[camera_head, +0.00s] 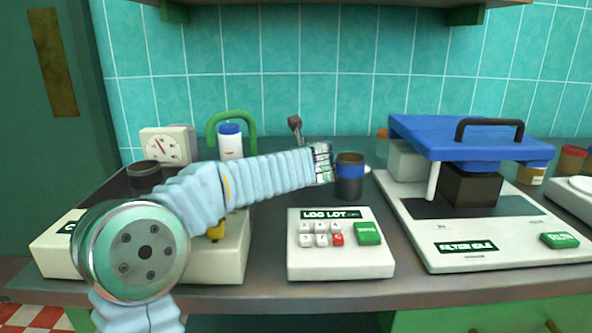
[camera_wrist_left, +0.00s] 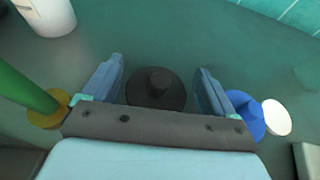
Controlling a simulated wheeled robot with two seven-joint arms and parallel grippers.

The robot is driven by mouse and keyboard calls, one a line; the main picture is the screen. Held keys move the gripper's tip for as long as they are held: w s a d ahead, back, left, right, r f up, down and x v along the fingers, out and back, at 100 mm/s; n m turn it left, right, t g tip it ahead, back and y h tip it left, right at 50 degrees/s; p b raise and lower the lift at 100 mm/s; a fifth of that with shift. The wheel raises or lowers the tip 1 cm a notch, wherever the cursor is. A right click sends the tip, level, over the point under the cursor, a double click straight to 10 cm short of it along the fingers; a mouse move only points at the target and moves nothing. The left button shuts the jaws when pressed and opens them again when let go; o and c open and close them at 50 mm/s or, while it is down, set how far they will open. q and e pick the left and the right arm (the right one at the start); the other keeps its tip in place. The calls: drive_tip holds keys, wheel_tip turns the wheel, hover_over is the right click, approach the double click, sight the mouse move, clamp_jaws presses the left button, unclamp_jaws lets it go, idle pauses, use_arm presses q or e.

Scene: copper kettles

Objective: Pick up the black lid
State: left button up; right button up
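The black lid (camera_wrist_left: 157,90) is a dark round disc with a raised knob on top. In the left wrist view it sits between the two fingers of my left gripper (camera_wrist_left: 160,90). The fingers stand apart on either side of it, with a narrow gap visible at the right. I cannot tell how high the fingers are above the counter. My right gripper is not in view.
A green arch (camera_head: 232,118) and a white bottle (camera_head: 230,143) stand behind my arm. The keypad box (camera_head: 340,262) is in front, and the blue-topped filter machine (camera_head: 470,135) is at right.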

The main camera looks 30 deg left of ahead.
use_arm(q)
drive_tip(key=c, duration=0.8)
